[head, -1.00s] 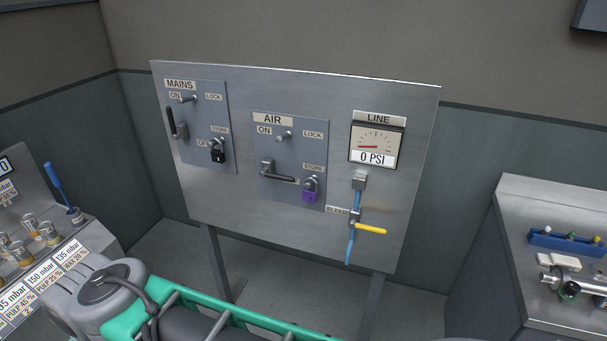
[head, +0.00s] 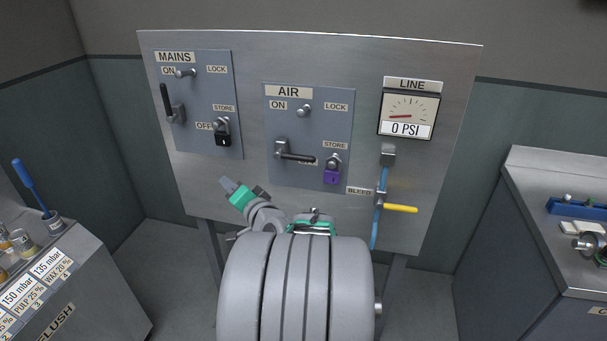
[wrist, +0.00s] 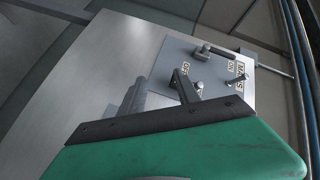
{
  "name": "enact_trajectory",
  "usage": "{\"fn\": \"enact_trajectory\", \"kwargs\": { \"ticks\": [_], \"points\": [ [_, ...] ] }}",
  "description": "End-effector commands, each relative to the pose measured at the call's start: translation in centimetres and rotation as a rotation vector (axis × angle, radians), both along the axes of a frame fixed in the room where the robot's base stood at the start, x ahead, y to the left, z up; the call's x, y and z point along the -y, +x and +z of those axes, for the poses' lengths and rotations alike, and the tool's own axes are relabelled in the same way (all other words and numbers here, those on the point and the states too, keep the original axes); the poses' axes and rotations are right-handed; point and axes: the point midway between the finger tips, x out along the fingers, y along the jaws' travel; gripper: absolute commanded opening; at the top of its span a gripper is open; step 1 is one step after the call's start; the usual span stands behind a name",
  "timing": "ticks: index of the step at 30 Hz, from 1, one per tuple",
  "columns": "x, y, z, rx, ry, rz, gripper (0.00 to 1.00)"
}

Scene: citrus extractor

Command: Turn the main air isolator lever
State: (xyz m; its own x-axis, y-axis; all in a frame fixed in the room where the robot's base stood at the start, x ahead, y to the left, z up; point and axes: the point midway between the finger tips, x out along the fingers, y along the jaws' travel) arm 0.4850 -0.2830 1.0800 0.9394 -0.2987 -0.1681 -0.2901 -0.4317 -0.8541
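The air isolator lever (head: 296,155) is a dark handle on the grey AIR panel (head: 315,128) in the head view. It lies nearly level, pointing right from its pivot, over a partly covered label. A purple padlock (head: 331,174) hangs at STORE, just right of the handle's end. The AIR knob (head: 304,109) is above, beside ON. My gripper (head: 236,190), green and grey, is below and left of the lever, apart from it in the picture. The wrist view shows the MAINS panel (wrist: 223,85) beyond a green part of my gripper.
The MAINS lever (head: 169,104) stands upright near ON, with a black padlock (head: 222,132) at STORE. The LINE gauge (head: 408,116) reads 0 PSI. A yellow bleed handle (head: 400,209) sticks out right of the lever. Consoles stand left (head: 95,285) and right (head: 520,215).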

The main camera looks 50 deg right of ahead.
Motion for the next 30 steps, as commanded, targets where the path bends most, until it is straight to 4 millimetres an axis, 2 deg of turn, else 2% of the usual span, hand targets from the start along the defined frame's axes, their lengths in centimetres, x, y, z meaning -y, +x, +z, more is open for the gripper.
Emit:
{"fn": "enact_trajectory", "kwargs": {
  "ticks": [1,3,6,8,11,21,30],
  "points": [
    [4.6,-2.7,-1.2,0.124,0.070,-0.127,0.39],
    [9.4,-6.4,-0.7,0.299,0.143,-0.271,0.39],
    [13.2,-10.8,-0.1,0.466,0.199,-0.399,0.39],
    [14.2,-12.0,0.2,0.513,0.212,-0.433,0.39],
    [15.1,-11.9,0.9,0.534,0.218,-0.445,0.39],
    [19.0,-7.4,2.0,0.529,0.216,-0.441,0.39],
    [19.7,-6.8,1.9,0.529,0.214,-0.442,0.39]
  ]
}}
